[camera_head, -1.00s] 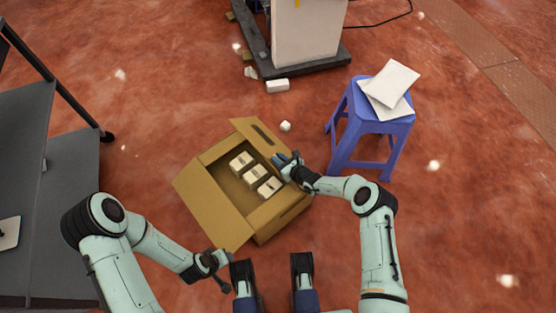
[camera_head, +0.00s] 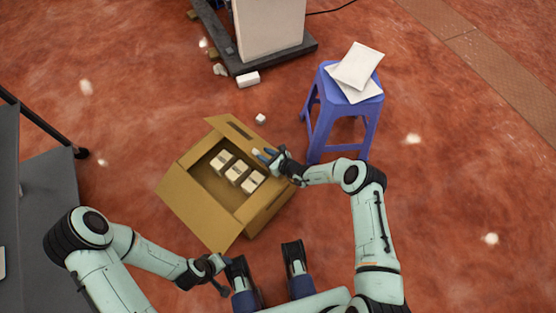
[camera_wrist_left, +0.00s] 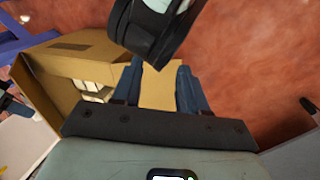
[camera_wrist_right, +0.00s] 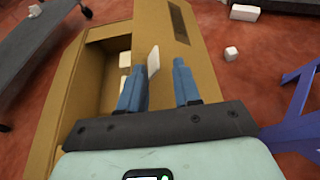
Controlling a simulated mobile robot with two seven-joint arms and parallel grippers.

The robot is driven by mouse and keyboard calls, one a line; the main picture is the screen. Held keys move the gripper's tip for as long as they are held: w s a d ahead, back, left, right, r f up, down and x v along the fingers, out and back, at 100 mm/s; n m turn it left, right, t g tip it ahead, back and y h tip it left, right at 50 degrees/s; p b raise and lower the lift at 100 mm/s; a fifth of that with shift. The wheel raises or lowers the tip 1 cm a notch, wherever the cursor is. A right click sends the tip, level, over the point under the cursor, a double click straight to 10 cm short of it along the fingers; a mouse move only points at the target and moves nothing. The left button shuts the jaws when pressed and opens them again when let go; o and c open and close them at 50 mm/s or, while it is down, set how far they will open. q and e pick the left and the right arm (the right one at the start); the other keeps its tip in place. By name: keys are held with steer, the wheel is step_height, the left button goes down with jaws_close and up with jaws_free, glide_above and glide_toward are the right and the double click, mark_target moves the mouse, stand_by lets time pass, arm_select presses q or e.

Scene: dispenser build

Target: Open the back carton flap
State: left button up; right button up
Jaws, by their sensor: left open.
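The open brown carton (camera_head: 262,210) stands on the floor with several pale boxes (camera_head: 237,173) inside. Its back flap (camera_head: 226,128), with a dark slot, leans outward at the far side; it also shows in the right wrist view (camera_wrist_right: 195,50). A front flap (camera_head: 197,213) is folded outward. My right gripper (camera_head: 263,154) is open at the carton's back right corner; its blue fingers are over the flap. A small white piece (camera_wrist_right: 153,62) shows between the fingers; I cannot tell whether it is touched. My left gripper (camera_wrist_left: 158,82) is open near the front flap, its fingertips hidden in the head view.
A blue stool (camera_head: 345,110) with white packets (camera_head: 358,68) stands right of the carton. A white block (camera_head: 248,79) and small cube (camera_head: 261,118) lie behind it, near a dark-based stand (camera_head: 285,55). A grey cart (camera_head: 50,190) is at left. Floor at right is clear.

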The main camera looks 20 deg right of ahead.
steer(key=p+v, duration=0.3)
steer(key=v, duration=0.6)
arm_select(q)
steer(key=s+d+r+g, duration=0.1)
steer(key=s+d+r, duration=0.1)
steer(key=s+r, duration=0.2)
steer(key=shift+s+d+r+g+h, duration=0.2)
steer(key=shift+s+r+g+h, duration=0.15)
steer(key=shift+s, duration=0.3)
arm_select(e)
steer(key=shift+s+d+r, duration=0.15)
steer(key=shift+s+r, duration=0.05)
steer(key=shift+s, duration=0.25)
